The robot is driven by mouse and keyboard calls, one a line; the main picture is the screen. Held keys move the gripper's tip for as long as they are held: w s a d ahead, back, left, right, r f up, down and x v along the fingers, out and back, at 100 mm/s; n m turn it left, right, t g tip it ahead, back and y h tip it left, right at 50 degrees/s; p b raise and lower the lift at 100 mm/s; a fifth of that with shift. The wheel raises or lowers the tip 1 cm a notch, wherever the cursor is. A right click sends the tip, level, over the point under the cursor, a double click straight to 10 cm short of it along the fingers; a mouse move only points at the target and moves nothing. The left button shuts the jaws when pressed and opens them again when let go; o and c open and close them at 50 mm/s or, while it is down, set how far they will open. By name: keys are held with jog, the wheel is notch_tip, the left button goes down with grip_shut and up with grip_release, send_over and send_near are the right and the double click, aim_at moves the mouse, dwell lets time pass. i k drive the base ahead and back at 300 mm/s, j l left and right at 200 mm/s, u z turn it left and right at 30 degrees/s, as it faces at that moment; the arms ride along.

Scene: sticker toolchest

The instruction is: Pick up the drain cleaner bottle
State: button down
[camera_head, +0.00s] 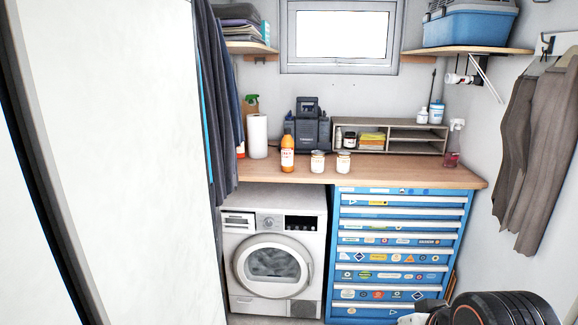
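An orange bottle with an orange cap and a pale label (287,153) stands upright near the front of the wooden counter (410,173), left of two white jars. It may be the drain cleaner bottle, but the label is too small to read. Other bottles are in view: two small white and blue ones (436,113) on top of the shelf unit, and a pinkish one with a white top (453,145) at the counter's right end. Dark parts of my arm show at the bottom right. My gripper's fingers cannot be made out.
White jars (317,162) (343,162) stand right of the orange bottle. A paper roll (257,137), a dark case (309,128) and a shelf unit (399,134) stand behind. Below are a washing machine (239,205) and blue tool chest (336,240). Clothes hang both sides.

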aim_at(287, 142)
jog(key=i+l+u, duration=0.1)
jog(key=i+u, duration=0.15)
jog(key=i, duration=0.3)
jog(key=i+l+u, duration=0.25)
jog(key=i, duration=0.3)
jog(key=i+l+u, duration=0.25)
jog(key=i, duration=0.25)
jog(key=i+l+u, duration=0.2)
jog(key=i+l, duration=0.3)
jog(key=i+j, duration=0.15)
jog(key=i, duration=0.2)
